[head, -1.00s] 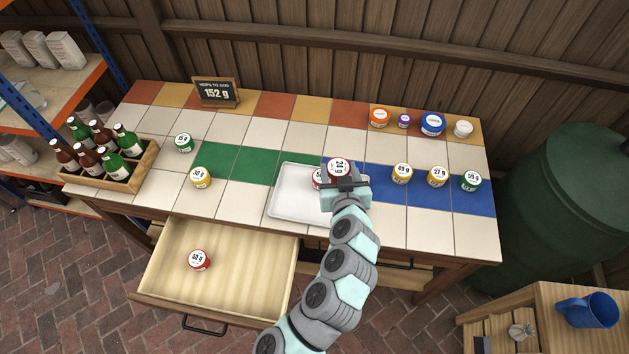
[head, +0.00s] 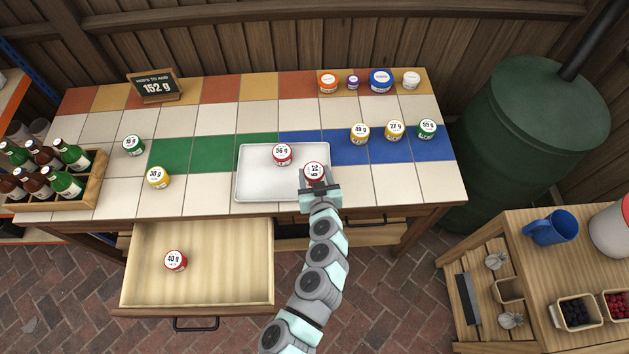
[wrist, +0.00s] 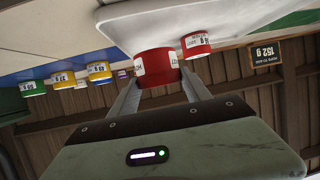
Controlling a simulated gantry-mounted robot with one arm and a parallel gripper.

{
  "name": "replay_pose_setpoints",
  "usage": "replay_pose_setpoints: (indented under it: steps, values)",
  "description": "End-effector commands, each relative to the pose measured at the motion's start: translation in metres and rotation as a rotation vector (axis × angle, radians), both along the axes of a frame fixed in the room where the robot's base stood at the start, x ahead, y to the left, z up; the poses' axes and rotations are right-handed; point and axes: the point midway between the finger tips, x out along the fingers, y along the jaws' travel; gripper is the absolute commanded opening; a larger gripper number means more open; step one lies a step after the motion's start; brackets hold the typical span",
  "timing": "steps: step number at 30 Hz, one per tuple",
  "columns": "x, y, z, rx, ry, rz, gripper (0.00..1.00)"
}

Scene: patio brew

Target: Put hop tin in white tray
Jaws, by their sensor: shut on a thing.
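The white tray (head: 262,192) lies on the tiled table, partly over the green and blue tiles. A red hop tin marked 56 g (head: 282,155) stands in it. My gripper (head: 316,186) is shut on another red hop tin (head: 314,172) at the tray's right side. The wrist view shows this held tin (wrist: 156,66) between the fingers, close to the tray (wrist: 200,22), with the 56 g tin (wrist: 196,45) beside it. I cannot tell whether the held tin touches the tray floor. Its label number is hard to read.
Green and yellow tins (head: 157,178) stand left of the tray, and more (head: 395,131) stand on the right. A red 40 g tin (head: 176,260) lies in the open drawer (head: 225,275). A sign (head: 155,85) reads 152 g. A bottle crate (head: 92,187) stands left.

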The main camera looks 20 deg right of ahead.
Motion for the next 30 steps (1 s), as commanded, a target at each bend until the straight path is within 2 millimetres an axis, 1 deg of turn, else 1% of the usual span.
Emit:
replay_pose_setpoints:
  steps: [2, 6, 9, 17, 22, 23, 30]
  values:
    - [0.000, 0.000, -0.007, 0.002, 0.001, -0.002, 0.16]
    - [0.000, -0.001, -0.028, 0.001, 0.001, -0.001, 0.16]
    - [0.000, 0.000, -0.037, 0.002, 0.002, 0.001, 0.16]
    - [0.000, 0.000, -0.037, 0.000, 0.000, 0.000, 0.16]
    - [0.000, 0.000, -0.042, 0.000, 0.000, 0.000, 0.16]
    - [0.000, 0.000, -0.041, 0.001, 0.000, -0.001, 0.57]
    - [0.000, 0.000, -0.041, 0.001, 0.000, -0.001, 0.77]
